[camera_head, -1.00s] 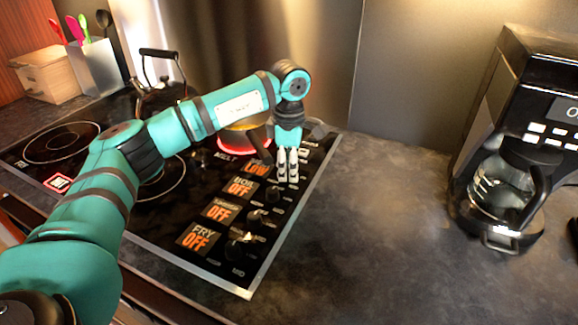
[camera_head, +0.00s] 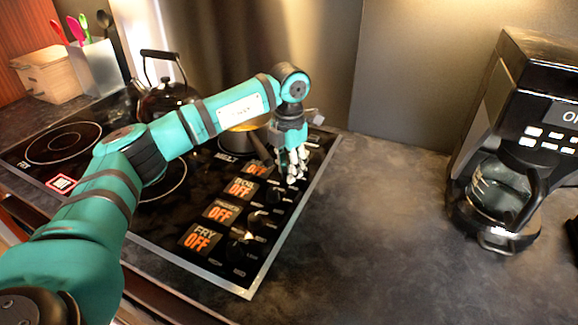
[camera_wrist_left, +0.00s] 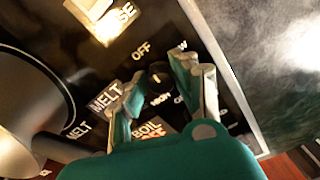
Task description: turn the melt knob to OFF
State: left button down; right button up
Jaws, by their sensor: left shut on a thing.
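The melt knob (camera_wrist_left: 157,80) is a dark knob on the black cooktop panel, between my left gripper's fingers in the left wrist view. My left gripper (camera_head: 292,176) is shut on it from above, and its fingers hide the knob in the head view. The gripper also shows in the left wrist view (camera_wrist_left: 160,72), with an OFF mark on the panel beyond the knob. The melt display (camera_head: 257,169) is partly hidden by the arm and appears to read OFF in orange. My right gripper is not in view.
The fry display (camera_head: 199,239) reads OFF, as do the displays between it and the melt one. A pot (camera_head: 245,135) stands behind my arm and a kettle (camera_head: 166,95) at the back left. A coffee maker (camera_head: 520,140) stands right; the counter (camera_head: 370,230) between is clear.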

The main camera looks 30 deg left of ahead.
pick_arm(q)
jog(key=shift+r+n, duration=0.1)
jog(key=shift+n, duration=0.5)
jog(key=shift+w, duration=0.1)
jog(key=c, duration=1)
grip_release()
notch_tip(320, 180, up, 12)
jog(key=shift+f, duration=0.1)
